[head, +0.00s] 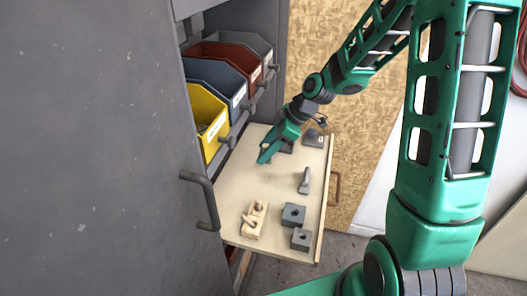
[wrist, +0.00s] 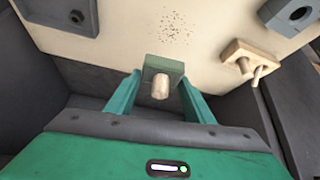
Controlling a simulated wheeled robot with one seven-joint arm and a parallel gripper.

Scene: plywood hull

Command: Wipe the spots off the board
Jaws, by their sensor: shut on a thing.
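The board (head: 275,183) is a pale pull-out wooden surface; it fills the upper part of the wrist view (wrist: 125,50). A patch of small dark spots (wrist: 174,27) shows on it in the wrist view, just beyond my gripper; I cannot make the spots out in the head view. My gripper (head: 266,156) is over the left part of the board. In the wrist view its two green fingers (wrist: 160,92) are shut on a grey-green block (wrist: 164,66) with a pale wooden knob (wrist: 160,90). I cannot tell whether the block touches the board.
Grey blocks with holes (head: 293,215) (head: 301,239), a wooden piece with pegs (head: 254,221) and a grey upright part (head: 305,181) stand on the board. Yellow (head: 206,120), blue (head: 222,85) and red (head: 245,62) bins line its left. A grey cabinet door (head: 90,150) stands left.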

